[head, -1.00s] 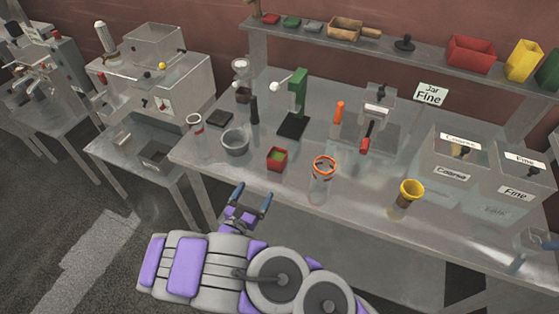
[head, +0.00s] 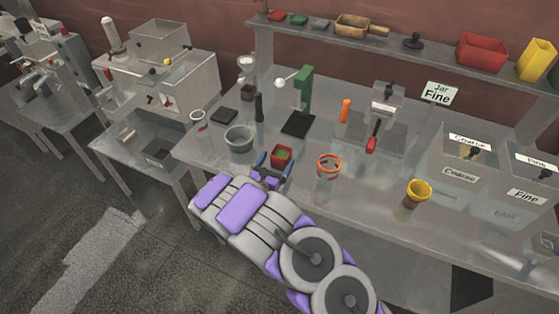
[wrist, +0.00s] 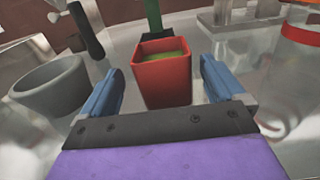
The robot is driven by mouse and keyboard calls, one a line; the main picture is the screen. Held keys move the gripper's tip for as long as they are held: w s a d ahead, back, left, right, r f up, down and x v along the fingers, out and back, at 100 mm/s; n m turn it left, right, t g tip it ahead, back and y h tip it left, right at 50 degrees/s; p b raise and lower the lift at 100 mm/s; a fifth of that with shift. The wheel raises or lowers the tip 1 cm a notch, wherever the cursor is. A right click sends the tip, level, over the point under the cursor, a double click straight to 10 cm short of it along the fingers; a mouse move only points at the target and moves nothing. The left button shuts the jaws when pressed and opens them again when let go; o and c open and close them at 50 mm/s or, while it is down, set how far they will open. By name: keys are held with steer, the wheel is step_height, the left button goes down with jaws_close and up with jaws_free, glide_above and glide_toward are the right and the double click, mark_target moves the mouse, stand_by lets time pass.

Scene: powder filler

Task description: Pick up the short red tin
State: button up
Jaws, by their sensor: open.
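The short red tin (head: 281,156) stands upright on the metal table. It is square and open-topped, with green contents inside. In the wrist view the tin (wrist: 163,80) is straight ahead, between the two blue fingers and partly beyond their tips. My gripper (head: 273,163) is open, with one finger on each side of the tin. In the wrist view a gap shows between the tin and each finger of my gripper (wrist: 163,88).
A grey bowl (head: 239,139) stands close to the left of the tin. A clear jar with an orange rim (head: 328,168) stands to its right. A green stand (head: 303,100) is behind it. A yellow-topped container (head: 418,192) stands farther right.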

mark_target(278, 160)
steer(key=x, duration=0.4)
steer(key=shift+s+d+b, duration=0.1)
steer(key=shift+d+b, duration=0.15)
steer(key=shift+b, duration=0.05)
steer(key=shift+a+r, duration=0.1)
steer(key=shift+a, duration=0.1)
steer(key=shift+a, duration=0.1)
steer(key=shift+c, duration=0.8)
steer(key=c, duration=1)
